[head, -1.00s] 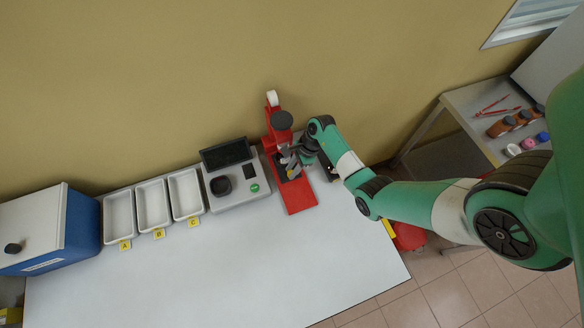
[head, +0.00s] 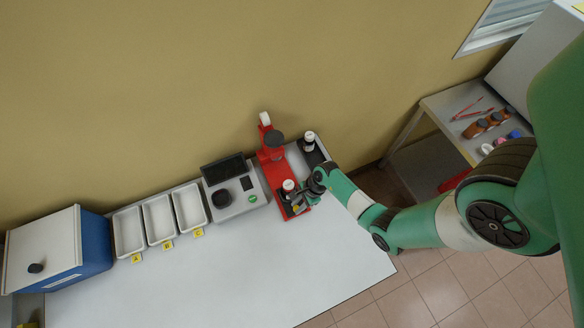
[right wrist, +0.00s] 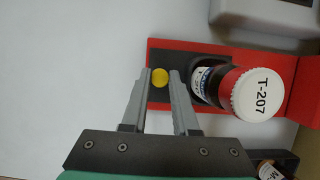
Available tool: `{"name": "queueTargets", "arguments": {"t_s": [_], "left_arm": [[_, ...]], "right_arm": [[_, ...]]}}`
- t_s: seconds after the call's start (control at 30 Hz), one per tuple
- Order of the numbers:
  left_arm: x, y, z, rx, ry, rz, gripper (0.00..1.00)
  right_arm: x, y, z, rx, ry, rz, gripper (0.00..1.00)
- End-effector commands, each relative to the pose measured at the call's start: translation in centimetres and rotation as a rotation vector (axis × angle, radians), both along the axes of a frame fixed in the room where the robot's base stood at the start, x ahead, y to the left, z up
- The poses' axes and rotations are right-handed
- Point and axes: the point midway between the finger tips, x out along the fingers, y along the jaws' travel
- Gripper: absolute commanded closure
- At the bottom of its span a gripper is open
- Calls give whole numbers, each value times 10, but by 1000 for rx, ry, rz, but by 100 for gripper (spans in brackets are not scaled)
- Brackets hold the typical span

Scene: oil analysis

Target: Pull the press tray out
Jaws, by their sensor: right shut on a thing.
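The red press (head: 271,154) stands on the white table near its back right, with a long red base. Its dark press tray (right wrist: 178,66) lies on the base, out in front of the press column. A bottle with a white cap marked T-207 (right wrist: 258,94) stands in the tray; the same bottle shows in the head view (head: 288,186). My right gripper (head: 298,207) is at the tray's front end. In the right wrist view its fingers (right wrist: 160,80) are closed about a yellow round knob (right wrist: 160,77) on the tray. My left gripper is not in view.
A grey scale (head: 235,187) stands left of the press. White trays marked A (head: 129,232), B (head: 159,219) and C (head: 189,206) are further left. Another white-capped bottle (head: 309,139) stands in a dark holder behind right. The table's front is clear.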

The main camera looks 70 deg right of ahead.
Motion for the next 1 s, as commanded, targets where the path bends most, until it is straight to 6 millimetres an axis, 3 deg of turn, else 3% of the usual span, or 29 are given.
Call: {"name": "queueTargets", "arguments": {"t_s": [0.33, 0.37, 0.4, 0.83, 1.0], "left_arm": [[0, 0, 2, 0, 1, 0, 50], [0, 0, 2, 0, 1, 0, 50], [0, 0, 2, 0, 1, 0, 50], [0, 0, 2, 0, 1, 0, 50], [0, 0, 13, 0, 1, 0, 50]], "right_arm": [[-3, 5, 0, 9, 2, 3, 100], [-3, 6, 0, 10, 3, 4, 67], [-4, 6, 0, 9, 4, 4, 60], [-3, 4, 2, 5, 2, 1, 59], [-9, -2, 24, 3, -1, -1, 59]]}}
